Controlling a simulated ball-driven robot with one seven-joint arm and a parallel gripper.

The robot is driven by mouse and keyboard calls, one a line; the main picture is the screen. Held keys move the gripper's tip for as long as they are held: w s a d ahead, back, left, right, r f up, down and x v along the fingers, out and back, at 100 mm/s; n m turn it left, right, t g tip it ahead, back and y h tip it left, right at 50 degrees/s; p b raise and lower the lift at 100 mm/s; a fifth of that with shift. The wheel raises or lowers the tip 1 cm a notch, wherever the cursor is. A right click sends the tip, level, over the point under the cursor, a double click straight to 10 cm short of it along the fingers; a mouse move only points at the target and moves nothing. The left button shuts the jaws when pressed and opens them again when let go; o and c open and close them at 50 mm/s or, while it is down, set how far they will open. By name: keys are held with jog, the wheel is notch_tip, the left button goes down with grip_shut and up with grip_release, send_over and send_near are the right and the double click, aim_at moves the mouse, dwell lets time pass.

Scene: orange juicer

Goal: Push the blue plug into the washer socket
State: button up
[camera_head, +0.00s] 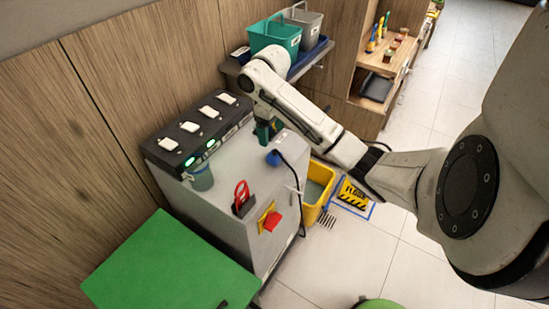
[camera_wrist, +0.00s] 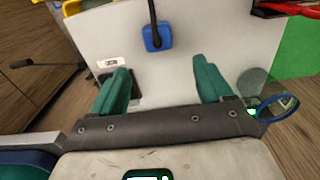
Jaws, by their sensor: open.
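The blue plug (camera_head: 273,158) lies on the grey cabinet top near its front right edge, with a black cable running from it over the edge. In the wrist view the plug (camera_wrist: 157,37) lies flat beyond the fingertips, roughly between them in line, and apart from both. My gripper (camera_wrist: 160,84) is open and empty, its two green fingers spread over the cabinet top. In the head view my gripper (camera_head: 267,131) is just behind the plug. A dark recess (camera_wrist: 104,78) under a small white label is partly hidden by the left finger; I cannot tell whether it is the washer socket.
A black unit (camera_head: 196,135) with white squares and green lights runs along the wall. A clear cup (camera_head: 201,179) stands at the left. A red-handled item (camera_head: 241,198) and red-and-yellow switch (camera_head: 270,218) are at the front. A yellow bucket (camera_head: 317,190) stands on the floor at right.

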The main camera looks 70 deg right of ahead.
aim_at(275, 154)
jog(key=shift+f+b, duration=0.5)
jog(key=shift+f, duration=2.2)
jog(key=shift+s+f+p, duration=0.2)
jog(key=shift+s+f, duration=0.05)
jog(key=shift+f, duration=1.05)
jog(key=shift+s+f+p, duration=0.15)
jog(key=shift+s+f, duration=0.05)
jog(key=shift+f, duration=1.1)
jog(key=shift+c, duration=0.4)
jog(key=c, duration=0.9)
